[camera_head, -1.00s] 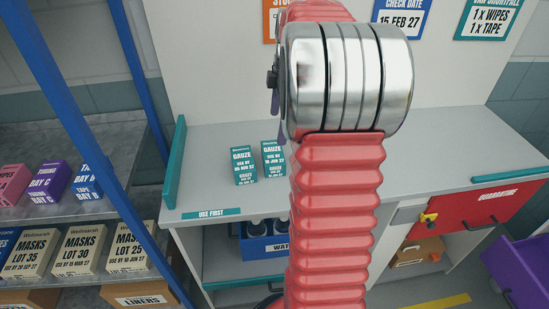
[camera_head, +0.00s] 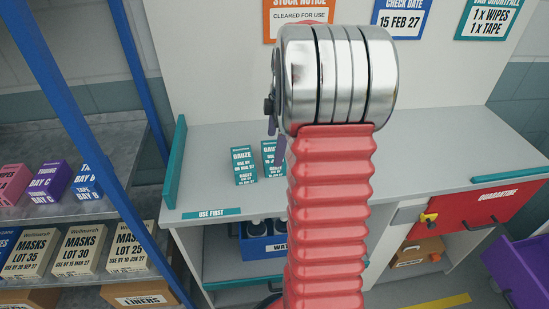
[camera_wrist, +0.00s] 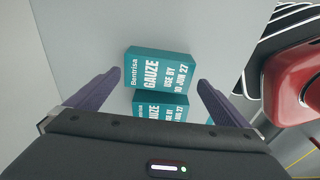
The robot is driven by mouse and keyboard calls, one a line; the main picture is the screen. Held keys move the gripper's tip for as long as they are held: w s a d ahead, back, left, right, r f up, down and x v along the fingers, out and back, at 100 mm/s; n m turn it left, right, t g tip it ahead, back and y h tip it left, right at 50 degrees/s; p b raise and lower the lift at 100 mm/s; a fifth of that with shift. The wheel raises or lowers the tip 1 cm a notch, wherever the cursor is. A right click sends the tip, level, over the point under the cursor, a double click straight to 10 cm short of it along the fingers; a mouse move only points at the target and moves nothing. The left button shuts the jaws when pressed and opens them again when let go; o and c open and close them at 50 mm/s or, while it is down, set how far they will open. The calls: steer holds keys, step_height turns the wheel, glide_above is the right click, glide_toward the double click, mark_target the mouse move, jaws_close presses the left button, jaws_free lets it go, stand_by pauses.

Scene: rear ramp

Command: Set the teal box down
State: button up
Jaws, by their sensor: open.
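Two teal gauze boxes stand upright, side by side with a small gap, on the grey worktop behind the "USE FIRST" strip (camera_head: 211,213). In the head view, the left box (camera_head: 244,166) shows whole; the right box (camera_head: 268,157), dated 10 JUN 27 in the wrist view, is partly covered by my arm. In the wrist view, my gripper (camera_wrist: 160,77) is open, its purple fingers on either side of the 10 JUN 27 box (camera_wrist: 150,66) with gaps at both sides. The other box (camera_wrist: 160,104) shows below it, partly hidden by the gripper body.
A teal upright panel (camera_head: 175,163) edges the worktop at left. A blue-framed rack with mask boxes (camera_head: 82,249) stands further left. A red quarantine drawer (camera_head: 485,203) is at right, under the worktop. The worktop right of my arm is clear.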

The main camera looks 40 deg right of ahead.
mark_target(273, 152)
steer(key=f, duration=0.5)
steer(key=shift+w+a, duration=0.2)
steer(key=shift+w, duration=0.05)
steer(key=shift+r, duration=0.1)
steer(key=shift+c, duration=0.3)
steer(key=c, duration=0.9)
steer(key=shift+r, duration=5)
